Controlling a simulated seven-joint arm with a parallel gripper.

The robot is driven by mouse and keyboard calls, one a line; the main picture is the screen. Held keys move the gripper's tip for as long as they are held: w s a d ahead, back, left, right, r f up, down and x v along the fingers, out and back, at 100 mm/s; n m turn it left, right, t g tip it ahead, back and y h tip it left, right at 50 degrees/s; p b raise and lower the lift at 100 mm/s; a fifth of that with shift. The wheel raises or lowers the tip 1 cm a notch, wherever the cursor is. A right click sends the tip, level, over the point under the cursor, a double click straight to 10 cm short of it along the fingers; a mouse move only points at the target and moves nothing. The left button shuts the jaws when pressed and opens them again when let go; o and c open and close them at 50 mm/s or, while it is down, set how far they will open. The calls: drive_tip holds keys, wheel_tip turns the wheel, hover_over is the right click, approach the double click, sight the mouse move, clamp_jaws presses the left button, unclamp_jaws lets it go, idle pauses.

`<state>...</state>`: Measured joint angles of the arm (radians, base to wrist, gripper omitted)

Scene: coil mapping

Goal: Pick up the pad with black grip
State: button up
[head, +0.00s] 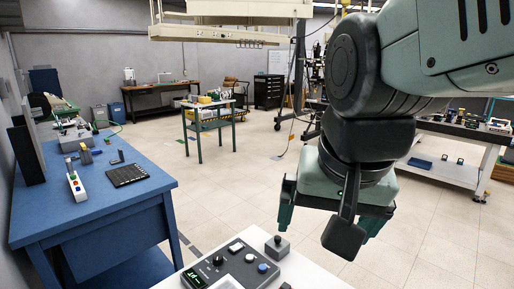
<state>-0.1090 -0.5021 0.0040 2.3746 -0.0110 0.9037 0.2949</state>
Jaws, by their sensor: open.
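A small grey pad with a black grip (277,247) sits on the white table (318,272) at the bottom of the head view, beside the right corner of a dark control box. Its black knob points up. My gripper (326,228) hangs above and to the right of the pad in the picture, apart from it. Its two green fingers are spread wide, with nothing seen between them. A dark part of my gripper hangs down in front and hides some of the space between the fingers.
The dark control box (226,268) with knobs, buttons and a lit display is close to the pad. A small dark item (286,286) is cut off at the bottom edge. A blue workbench (95,205) with tools stands left. The white table's right part looks clear.

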drive_tip(key=s, duration=0.1)
drive_tip(key=s+d+n+t, duration=0.1)
drive_tip(key=s, duration=0.1)
drive_tip(key=s+d+n, duration=0.1)
drive_tip(key=shift+s+r, duration=0.2)
drive_tip(key=shift+r, duration=0.15)
drive_tip(key=shift+c, duration=0.3)
drive_tip(key=shift+s+d, duration=0.15)
drive_tip(key=shift+s, duration=0.05)
drive_tip(key=c, duration=0.5)
drive_tip(key=shift+c, duration=0.2)
